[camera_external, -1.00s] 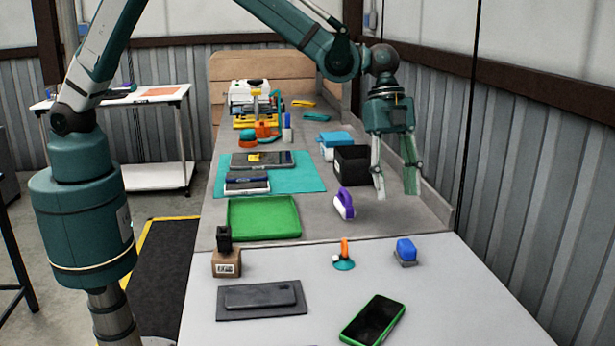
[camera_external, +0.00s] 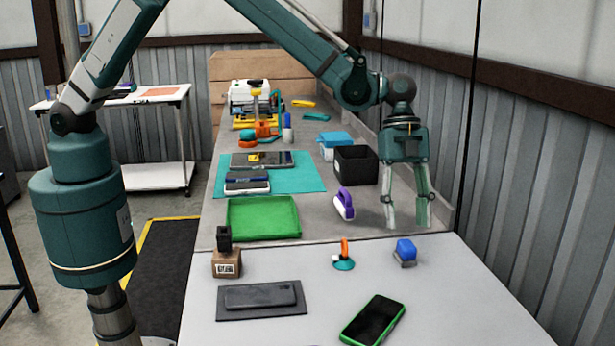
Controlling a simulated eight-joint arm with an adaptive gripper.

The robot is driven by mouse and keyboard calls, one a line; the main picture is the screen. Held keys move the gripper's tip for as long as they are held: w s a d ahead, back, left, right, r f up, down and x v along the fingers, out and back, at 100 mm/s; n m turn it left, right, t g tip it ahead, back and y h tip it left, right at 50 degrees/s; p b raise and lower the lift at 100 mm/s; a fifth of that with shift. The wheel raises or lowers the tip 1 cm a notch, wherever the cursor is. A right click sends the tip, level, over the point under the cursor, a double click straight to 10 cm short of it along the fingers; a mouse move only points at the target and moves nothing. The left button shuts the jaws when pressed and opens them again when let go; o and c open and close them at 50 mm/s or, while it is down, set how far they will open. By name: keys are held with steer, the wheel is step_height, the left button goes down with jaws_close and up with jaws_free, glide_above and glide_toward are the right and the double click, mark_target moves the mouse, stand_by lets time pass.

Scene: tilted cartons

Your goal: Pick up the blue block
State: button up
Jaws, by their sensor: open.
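The blue block (camera_external: 406,248) sits on a grey base near the back edge of the light table, at the right. My gripper (camera_external: 408,226) points down with its two fingers apart and nothing between them. In the picture its fingertips are just above the blue block; the exact height and depth gap cannot be told. Nothing hides the blue block.
An orange and teal suction tool (camera_external: 344,258) stands left of the block. A green-edged phone (camera_external: 373,321) lies in front. A purple-handled brush (camera_external: 344,204) and a black bin (camera_external: 356,165) stand behind, with a green tray (camera_external: 264,218) to the left. A wall runs along the right.

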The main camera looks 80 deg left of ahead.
mark_target(407, 243)
steer(key=shift+x, duration=0.95)
steer(key=shift+f, duration=0.15)
steer(key=shift+x, duration=2.45)
steer(key=shift+s+a, duration=0.1)
steer(key=shift+a, duration=0.05)
steer(key=c, duration=1)
